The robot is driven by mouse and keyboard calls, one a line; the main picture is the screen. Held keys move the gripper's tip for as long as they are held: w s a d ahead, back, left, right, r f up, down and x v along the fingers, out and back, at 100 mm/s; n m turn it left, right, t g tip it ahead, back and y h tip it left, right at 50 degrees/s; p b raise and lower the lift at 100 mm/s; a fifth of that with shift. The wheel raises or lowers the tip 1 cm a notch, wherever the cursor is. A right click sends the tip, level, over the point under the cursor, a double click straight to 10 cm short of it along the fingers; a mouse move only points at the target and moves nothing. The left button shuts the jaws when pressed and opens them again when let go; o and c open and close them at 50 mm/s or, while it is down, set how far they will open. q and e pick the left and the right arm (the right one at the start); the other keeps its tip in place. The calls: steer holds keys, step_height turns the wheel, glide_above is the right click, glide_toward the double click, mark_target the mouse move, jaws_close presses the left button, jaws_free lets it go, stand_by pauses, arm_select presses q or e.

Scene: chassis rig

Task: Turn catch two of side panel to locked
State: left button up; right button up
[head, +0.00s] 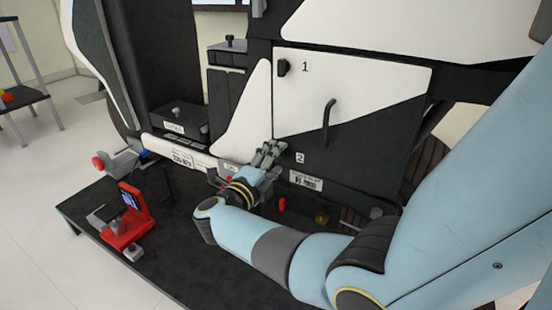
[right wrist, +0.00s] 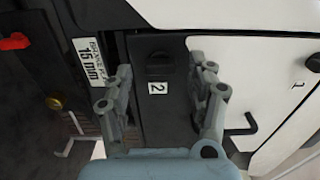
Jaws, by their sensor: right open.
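The side panel (head: 350,95) is a white and black plate with a bent handle (head: 328,122). Catch one (head: 284,67) is a dark knob beside the label 1 at its upper left. Catch two (right wrist: 158,62) is a small black knob beside the label 2 (right wrist: 157,88) on the panel's dark part. My right gripper (head: 268,152) is at the panel's lower left corner and hides catch two in the head view. In the right wrist view the right gripper (right wrist: 161,75) is open and empty, with its fingers either side of catch two, not visibly touching it. My left gripper is out of view.
A low black bench (head: 90,205) carries a red device (head: 130,217) with a small screen and a grey fixture (head: 122,160) with a red knob. A 16 mm label (right wrist: 90,62) is beside the panel. Small red and yellow parts lie below the panel.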

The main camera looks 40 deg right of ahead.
steer(key=v, duration=0.6)
steer(key=shift+a, duration=0.2)
